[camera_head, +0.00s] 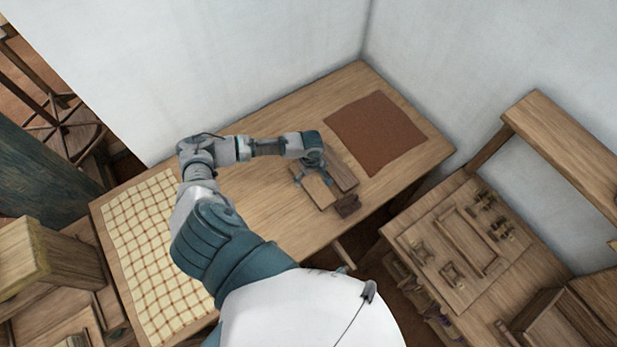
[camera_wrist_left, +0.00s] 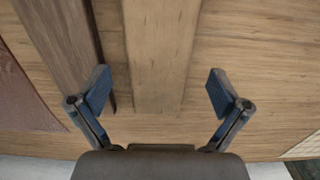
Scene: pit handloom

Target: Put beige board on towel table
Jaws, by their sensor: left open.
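The beige board (camera_head: 319,192) lies flat on the wooden table (camera_head: 258,196), beside a darker brown board (camera_head: 342,168). My left gripper (camera_head: 314,174) is above the beige board, open. In the left wrist view the beige board (camera_wrist_left: 162,50) runs between the two spread blue fingertips (camera_wrist_left: 160,88), with a gap on each side. The left fingertip is close to the edge of the brown board (camera_wrist_left: 62,45). A yellow checkered towel (camera_head: 150,255) covers the left end of the same table. My right gripper is not in view.
A small dark block (camera_head: 347,205) sits at the boards' near end. A reddish-brown mat (camera_head: 375,132) lies to the right. Bare tabletop separates boards and towel. A wooden bench with small fittings (camera_head: 465,245) stands at right; white walls close the back.

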